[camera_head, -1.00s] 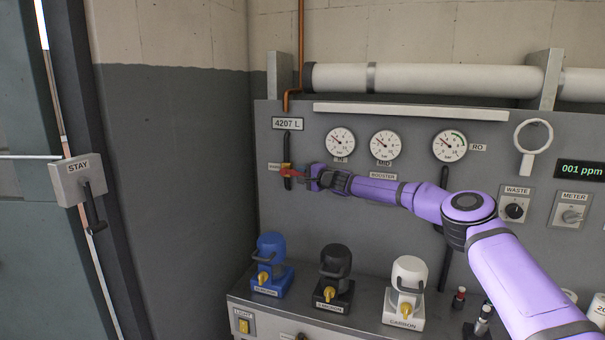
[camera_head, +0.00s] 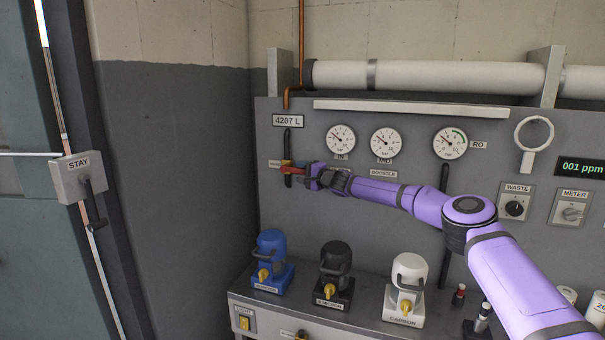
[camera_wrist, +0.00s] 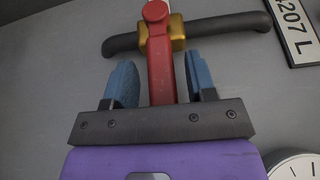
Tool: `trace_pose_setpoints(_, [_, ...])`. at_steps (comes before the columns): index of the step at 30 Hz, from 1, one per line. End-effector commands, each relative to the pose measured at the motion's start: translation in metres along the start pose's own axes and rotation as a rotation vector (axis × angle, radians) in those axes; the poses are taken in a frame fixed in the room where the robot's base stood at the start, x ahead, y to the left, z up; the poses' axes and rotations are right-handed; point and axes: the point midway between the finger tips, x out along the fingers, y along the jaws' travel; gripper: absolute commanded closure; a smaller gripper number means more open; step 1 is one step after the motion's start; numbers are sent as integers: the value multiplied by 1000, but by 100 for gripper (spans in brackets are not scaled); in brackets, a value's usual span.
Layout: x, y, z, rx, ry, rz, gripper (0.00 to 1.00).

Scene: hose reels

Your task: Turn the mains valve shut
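The mains valve has a red lever (camera_head: 289,170) on a brass body on a dark vertical pipe (camera_head: 287,139), below the 4207 L plate. The lever points right, crosswise to the pipe. In the wrist view, the red lever (camera_wrist: 161,70) runs from the brass body (camera_wrist: 177,33) down between my fingers. My gripper (camera_head: 303,172) is at the lever, reaching in from the right. In the wrist view my gripper (camera_wrist: 161,82) is open, with a blue pad on each side of the lever and a gap on both sides. The lever's near end is hidden behind my gripper.
Three gauges (camera_head: 386,142) sit right of the valve on the grey panel. Blue (camera_head: 271,252), black (camera_head: 335,264) and white (camera_head: 408,275) filter heads stand on the ledge below. A grey STAY box (camera_head: 78,178) is at left. The wall left of the valve is clear.

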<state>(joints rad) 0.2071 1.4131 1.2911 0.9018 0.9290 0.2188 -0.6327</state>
Motion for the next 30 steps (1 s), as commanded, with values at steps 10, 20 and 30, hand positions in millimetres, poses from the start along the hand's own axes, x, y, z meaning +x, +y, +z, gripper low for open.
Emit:
trace_pose_setpoints(10, [-15,2,-2,3,2,1,49])
trace_pose_setpoints(20, [-64,1,-2,3,1,0,49])
trace_pose_setpoints(30, [-103,0,0,0,-1,0,49])
